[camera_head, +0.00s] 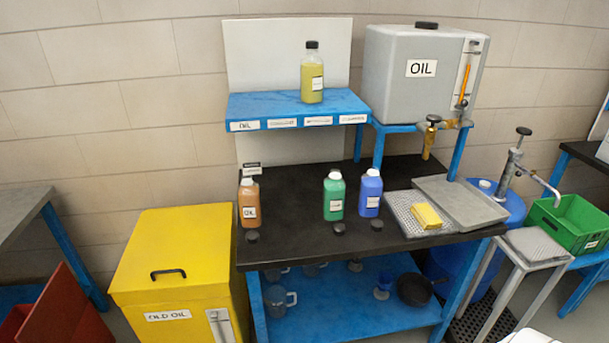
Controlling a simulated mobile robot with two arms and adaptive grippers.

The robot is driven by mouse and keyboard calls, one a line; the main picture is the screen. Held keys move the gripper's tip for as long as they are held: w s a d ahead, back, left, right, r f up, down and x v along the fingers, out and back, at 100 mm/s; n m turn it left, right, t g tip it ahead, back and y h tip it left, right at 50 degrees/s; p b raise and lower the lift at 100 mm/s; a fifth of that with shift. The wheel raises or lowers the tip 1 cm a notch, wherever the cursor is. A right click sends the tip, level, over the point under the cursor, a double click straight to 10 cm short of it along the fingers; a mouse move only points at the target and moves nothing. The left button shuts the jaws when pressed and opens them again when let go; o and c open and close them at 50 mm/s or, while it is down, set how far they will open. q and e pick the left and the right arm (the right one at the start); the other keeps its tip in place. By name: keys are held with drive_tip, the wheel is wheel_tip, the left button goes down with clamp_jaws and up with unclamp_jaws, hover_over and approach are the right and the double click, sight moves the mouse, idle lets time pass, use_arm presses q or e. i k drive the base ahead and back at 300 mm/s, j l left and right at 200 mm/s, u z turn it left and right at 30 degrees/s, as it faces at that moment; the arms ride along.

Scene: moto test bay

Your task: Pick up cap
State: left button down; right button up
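Three small dark round caps lie on the black tabletop (290,190). One cap (252,236) is in front of the orange-brown bottle (249,204). One cap (339,228) is in front of the green bottle (334,196). One cap (376,224) is in front of the blue bottle (370,193). These bottles stand upright with pale tops and no dark cap on them. A yellow-green bottle (312,78) on the blue shelf wears a black cap (312,45). Neither of my grippers shows in the head view.
A grey OIL tank (415,95) with a brass tap (430,135) stands at the back right. A yellow sponge (426,216) lies on a metal tray (405,210). A yellow OLD OIL bin (175,260) stands left of the table. Jugs and a pan (414,289) are underneath.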

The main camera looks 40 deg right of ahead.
sight(339, 228)
drive_tip(key=z, duration=1.3)
